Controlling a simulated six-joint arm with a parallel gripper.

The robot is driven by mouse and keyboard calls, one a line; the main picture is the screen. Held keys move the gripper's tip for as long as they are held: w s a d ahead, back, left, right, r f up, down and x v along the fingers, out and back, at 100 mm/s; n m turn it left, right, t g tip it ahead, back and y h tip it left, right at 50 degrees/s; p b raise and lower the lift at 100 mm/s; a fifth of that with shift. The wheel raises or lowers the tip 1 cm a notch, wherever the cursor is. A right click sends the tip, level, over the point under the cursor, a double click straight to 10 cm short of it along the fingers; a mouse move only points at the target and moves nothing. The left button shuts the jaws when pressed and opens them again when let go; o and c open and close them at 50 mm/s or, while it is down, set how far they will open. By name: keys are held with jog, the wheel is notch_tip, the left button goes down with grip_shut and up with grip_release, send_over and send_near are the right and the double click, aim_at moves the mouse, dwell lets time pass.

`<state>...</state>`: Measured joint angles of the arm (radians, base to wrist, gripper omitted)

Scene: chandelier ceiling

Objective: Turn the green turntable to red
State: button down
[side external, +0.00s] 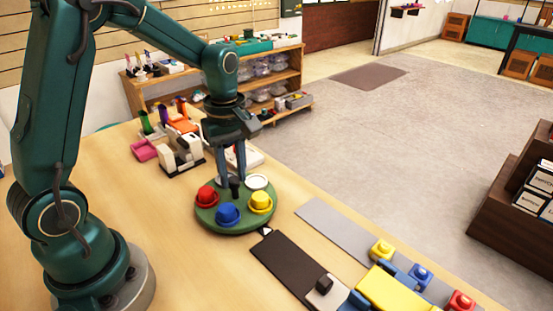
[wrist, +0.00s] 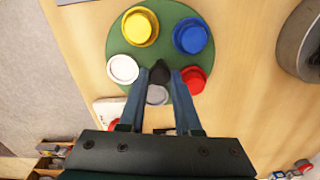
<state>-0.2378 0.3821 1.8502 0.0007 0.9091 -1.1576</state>
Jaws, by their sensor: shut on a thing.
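The green turntable (side external: 237,227) lies on the wooden table. It carries a red cap (side external: 207,196), a blue cap (side external: 228,214), a yellow cap (side external: 260,202) and a white cap (side external: 256,182). A grey cap (wrist: 157,95) shows in the wrist view, partly behind my fingers. My gripper (wrist: 160,76) is shut on the black centre knob (wrist: 160,71) from above. A small white pointer (side external: 267,231) sits at the turntable's front-right edge, between the yellow and blue caps. The wrist view also shows the turntable (wrist: 160,50).
A dark mat (side external: 285,268) starts beside the pointer, with a grey strip (side external: 340,230) past it. A yellow block (side external: 393,290) and coloured knobs stand at the lower right. A white and black device (side external: 182,158) and pen cups stand behind. Bare table lies left of the turntable.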

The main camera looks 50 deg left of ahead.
aim_at(233, 179)
jog(key=shift+r+n, duration=0.1)
jog(key=shift+n, duration=10.5)
jog(key=c, duration=0.6)
grip_release()
jog(key=shift+r, duration=2.55)
